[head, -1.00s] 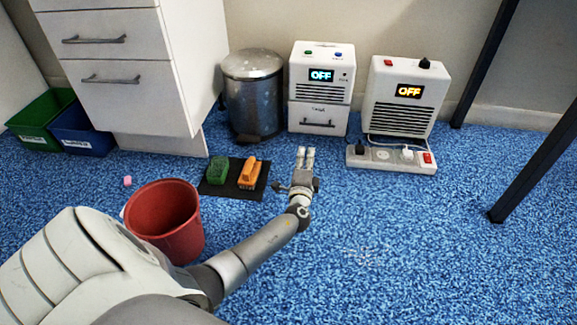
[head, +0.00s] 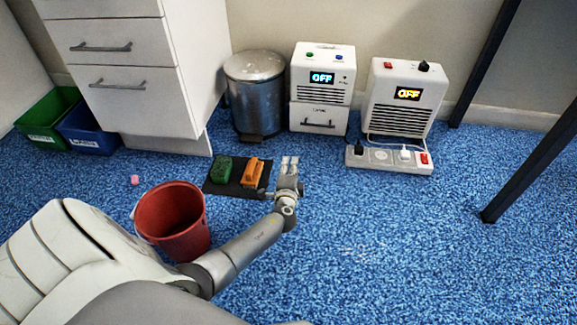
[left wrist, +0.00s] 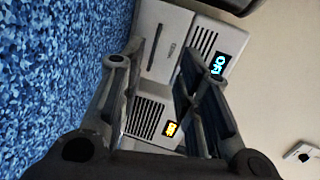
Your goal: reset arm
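My left gripper (head: 289,165) is stretched out low over the blue carpet in the head view, just right of the dark mat (head: 221,188). Its two fingers stand apart with nothing between them. In the left wrist view the open fingers (left wrist: 155,75) frame the two white appliances, well beyond the fingertips. My left arm comes in from the lower left, in front of the red bucket (head: 172,215). My right gripper does not show in either view.
A green brush (head: 222,169) and an orange brush (head: 252,173) lie on the mat. Behind stand a metal bin (head: 256,95), a white appliance (head: 322,75) and another (head: 404,100) by a power strip (head: 388,158). Carpet at right is clear up to the dark table leg (head: 530,165).

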